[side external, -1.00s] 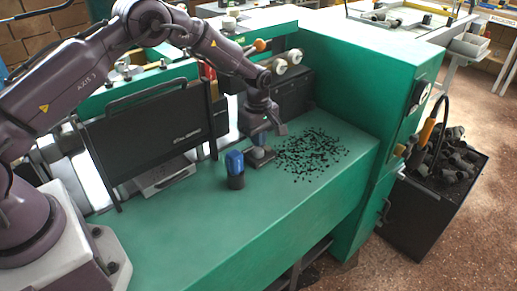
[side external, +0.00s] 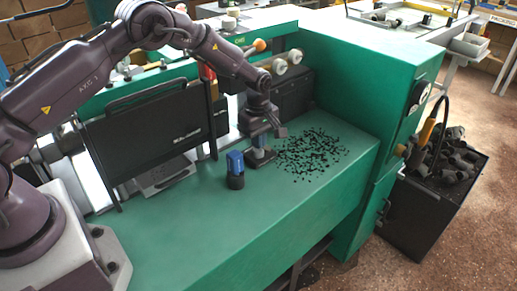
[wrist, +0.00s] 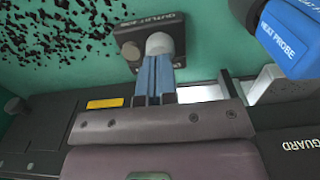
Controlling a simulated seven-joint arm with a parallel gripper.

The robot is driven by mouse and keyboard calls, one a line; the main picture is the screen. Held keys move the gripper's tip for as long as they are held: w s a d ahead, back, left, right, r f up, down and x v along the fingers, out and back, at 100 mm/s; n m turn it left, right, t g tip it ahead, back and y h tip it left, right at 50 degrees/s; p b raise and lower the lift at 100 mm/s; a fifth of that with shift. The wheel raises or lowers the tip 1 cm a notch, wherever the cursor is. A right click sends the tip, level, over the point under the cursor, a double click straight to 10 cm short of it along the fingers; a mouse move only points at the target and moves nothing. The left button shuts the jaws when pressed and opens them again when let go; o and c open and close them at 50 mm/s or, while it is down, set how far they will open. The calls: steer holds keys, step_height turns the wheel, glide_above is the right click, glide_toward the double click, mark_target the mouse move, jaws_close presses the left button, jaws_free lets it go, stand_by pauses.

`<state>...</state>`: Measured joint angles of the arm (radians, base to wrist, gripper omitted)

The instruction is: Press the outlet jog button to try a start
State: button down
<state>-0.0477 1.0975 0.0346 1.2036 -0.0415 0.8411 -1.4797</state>
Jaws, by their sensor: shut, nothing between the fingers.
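The outlet jog box (wrist: 129,38), dark and labelled "OUTLET JOG", has a pale rounded button (wrist: 160,44). In the side view the box (side external: 264,157) sits on the green bench top below my gripper. My gripper (wrist: 157,60) has its blue fingers together with nothing between them. In the wrist view the fingertips overlap the lower edge of the button; I cannot tell whether they touch it. In the side view my gripper (side external: 261,142) is directly over the box, and the button is hidden there.
A blue heat probe (wrist: 292,35) stands close by; it also shows left of the box in the side view (side external: 235,166). Black scraps (side external: 312,152) lie to the right. A dark guard panel (side external: 150,128) stands to the left. The bench front (side external: 225,225) is clear.

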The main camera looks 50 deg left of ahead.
steer(key=shift+f, duration=0.8)
stand_by(0.5)
steer(key=shift+r, duration=1.15)
steer(key=shift+r, duration=1.55)
